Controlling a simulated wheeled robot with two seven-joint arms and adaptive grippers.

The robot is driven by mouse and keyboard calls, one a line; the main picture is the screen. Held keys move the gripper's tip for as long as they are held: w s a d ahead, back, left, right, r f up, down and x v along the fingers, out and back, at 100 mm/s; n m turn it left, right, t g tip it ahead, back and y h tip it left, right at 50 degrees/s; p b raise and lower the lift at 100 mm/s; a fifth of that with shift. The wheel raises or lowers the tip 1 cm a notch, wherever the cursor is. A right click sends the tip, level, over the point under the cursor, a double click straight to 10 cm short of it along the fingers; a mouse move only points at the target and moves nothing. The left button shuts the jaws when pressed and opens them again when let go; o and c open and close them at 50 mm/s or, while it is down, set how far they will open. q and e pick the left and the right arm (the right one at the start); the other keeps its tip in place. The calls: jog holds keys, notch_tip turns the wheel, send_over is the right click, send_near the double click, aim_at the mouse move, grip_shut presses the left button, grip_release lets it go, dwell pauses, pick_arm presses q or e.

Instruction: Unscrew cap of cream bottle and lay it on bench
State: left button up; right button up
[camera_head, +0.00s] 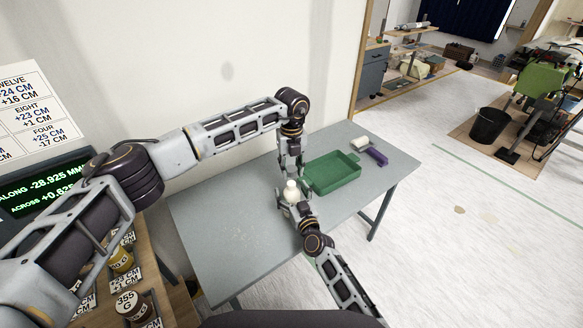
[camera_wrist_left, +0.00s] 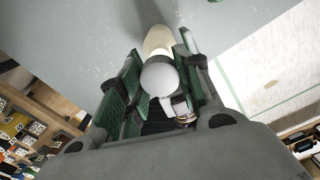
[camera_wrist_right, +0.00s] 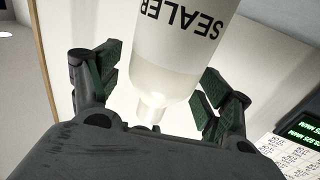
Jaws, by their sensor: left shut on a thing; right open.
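The cream bottle (camera_head: 291,192) looks upright over the bench (camera_head: 225,225), in front of the green tray. In the right wrist view the bottle (camera_wrist_right: 180,45) is large, its SEALER label upside down. Its narrow end points to the bottom of that picture. My left gripper (camera_wrist_left: 160,82) comes down from above and is shut on the bottle's round white cap (camera_wrist_left: 160,77), with the cream body beyond. Whether the cap is loose cannot be seen. My right gripper (camera_wrist_right: 155,85) is open low at the bottle, its fingers either side of the narrow part, apart from it.
A green tray (camera_head: 345,182) lies right of the bottle. A purple object (camera_head: 377,156) and a white block (camera_head: 360,143) lie behind it. The bench's left part is bare. A side table with labelled jars (camera_head: 131,305) and a green readout (camera_head: 45,187) stand at left.

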jog(key=v, duration=1.2)
dwell(0.5)
jog(key=shift+a, duration=0.15)
dwell(0.3)
